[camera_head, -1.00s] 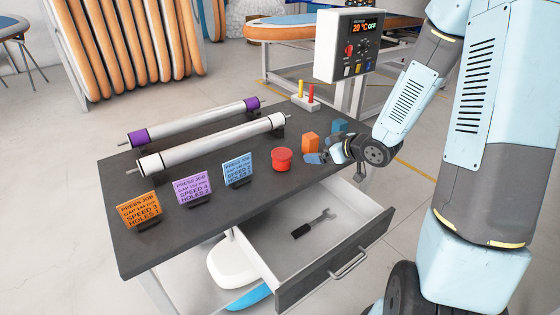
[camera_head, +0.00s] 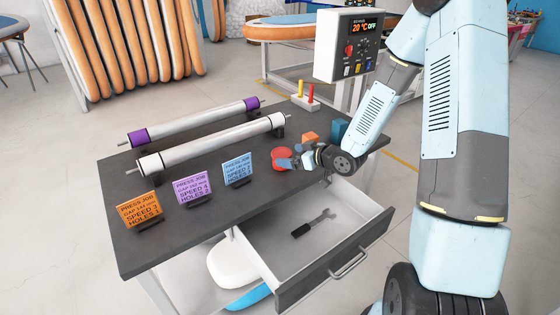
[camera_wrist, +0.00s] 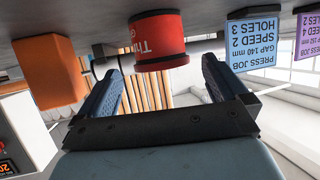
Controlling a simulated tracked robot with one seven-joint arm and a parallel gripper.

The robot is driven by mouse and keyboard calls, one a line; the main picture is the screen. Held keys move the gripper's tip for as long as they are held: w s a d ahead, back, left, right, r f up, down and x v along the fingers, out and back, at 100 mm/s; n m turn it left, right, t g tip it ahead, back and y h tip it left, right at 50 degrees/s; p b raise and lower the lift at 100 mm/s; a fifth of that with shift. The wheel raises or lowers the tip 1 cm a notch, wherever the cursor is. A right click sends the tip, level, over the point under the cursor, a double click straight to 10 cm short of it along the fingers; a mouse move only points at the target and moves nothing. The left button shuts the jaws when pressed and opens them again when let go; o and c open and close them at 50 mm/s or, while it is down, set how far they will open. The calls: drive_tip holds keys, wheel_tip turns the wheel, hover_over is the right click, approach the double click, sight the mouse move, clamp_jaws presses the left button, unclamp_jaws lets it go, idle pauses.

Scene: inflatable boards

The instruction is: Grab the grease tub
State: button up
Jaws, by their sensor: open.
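The grease tub is a short red cylinder (camera_head: 279,154) standing upright on the dark worktop. My gripper (camera_head: 289,163) is low over the worktop beside it and hides part of its near right side. In the wrist view, which is upside down, the red tub (camera_wrist: 158,38) shows a dark band and part of its white lettering. There my gripper (camera_wrist: 162,70) is open, with one blue finger on each side of the tub's line. The tub lies ahead, between the fingertips or just beyond them; I cannot tell which. The fingers do not appear to press on it.
An orange block (camera_head: 310,138) and a blue block (camera_head: 340,129) stand close behind my gripper. A light-blue sign (camera_head: 238,169) stands left of the tub, with purple (camera_head: 193,186) and orange (camera_head: 138,208) signs beyond. Below, an open drawer (camera_head: 345,262) holds a wrench (camera_head: 314,223). Two rollers lie behind.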

sight(285, 154)
drive_tip(key=shift+x, duration=2.65)
drive_tip(key=shift+a+r, duration=0.1)
drive_tip(key=c, duration=1.1)
